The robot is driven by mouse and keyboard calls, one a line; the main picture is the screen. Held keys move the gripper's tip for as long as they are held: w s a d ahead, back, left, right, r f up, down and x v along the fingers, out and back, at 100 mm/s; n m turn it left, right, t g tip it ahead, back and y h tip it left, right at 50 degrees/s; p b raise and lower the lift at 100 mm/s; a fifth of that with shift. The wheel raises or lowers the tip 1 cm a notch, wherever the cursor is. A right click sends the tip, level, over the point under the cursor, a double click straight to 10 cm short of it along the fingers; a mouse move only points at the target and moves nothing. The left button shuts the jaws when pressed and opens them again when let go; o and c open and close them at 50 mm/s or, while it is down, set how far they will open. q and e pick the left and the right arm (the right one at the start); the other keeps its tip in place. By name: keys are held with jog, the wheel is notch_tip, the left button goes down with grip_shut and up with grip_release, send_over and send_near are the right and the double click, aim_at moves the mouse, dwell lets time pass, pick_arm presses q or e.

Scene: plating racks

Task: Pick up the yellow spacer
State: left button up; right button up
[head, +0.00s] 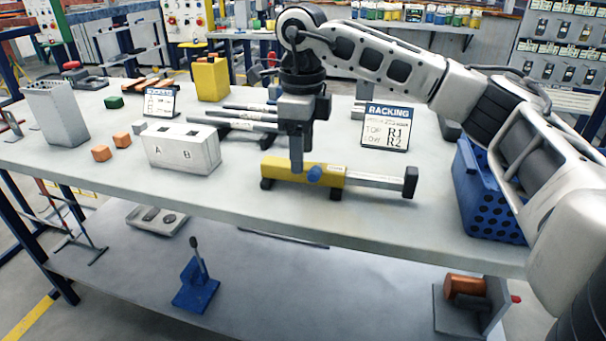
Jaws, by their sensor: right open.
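A yellow bar-shaped piece (275,169) lies near the front middle of the table, with a blue knob on its front side, dark feet and a silver rod running right to a dark end block. A taller yellow block (212,80) stands upright at the back left. I cannot tell for sure which of them is the spacer. My right gripper (298,162) points down at the front yellow piece, its fingertips overlapping the piece's top edge. It is open; whether it touches the piece is unclear. My left gripper is not in view.
A white block marked A and B (180,149), orange cubes (101,153) and a grey slotted box (57,113) stand left. Silver rods (240,116) lie behind my gripper. A RACKING sign (388,126) and blue crate (478,190) stand right. The table's front strip is clear.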

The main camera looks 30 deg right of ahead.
aim_at(303, 175)
jog(key=f, duration=0.5)
jog(key=shift+w+d+f, duration=0.15)
jog(key=shift+d, duration=0.1)
jog(key=shift+c, duration=0.3)
jog(key=c, duration=1.1)
grip_shut()
